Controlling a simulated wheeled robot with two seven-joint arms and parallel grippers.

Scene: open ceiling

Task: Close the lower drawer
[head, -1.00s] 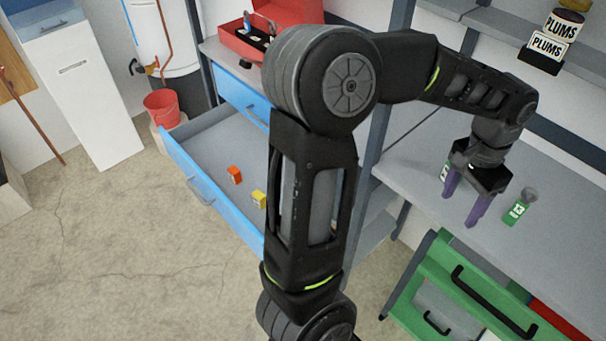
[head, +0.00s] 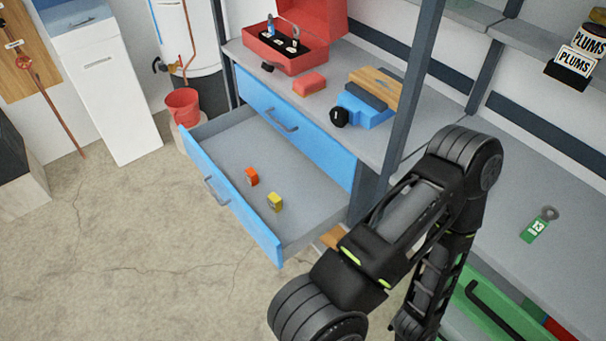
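The lower drawer (head: 212,187) has a blue front with a grey bar handle and is pulled far out of the blue cabinet. An orange block (head: 252,177) and a yellow block (head: 275,202) lie on its grey floor. The upper drawer (head: 290,118) above it is shut. One of my black arms crosses the lower right, to the right of the open drawer and apart from its front. Neither of my grippers is in view.
A red bucket (head: 183,107) stands close behind the drawer's far left corner. A red toolbox (head: 285,58), a red block (head: 309,84) and a blue tool (head: 362,108) are on the cabinet top. A green tag (head: 539,226) lies on the right bench. The floor before the drawer is clear.

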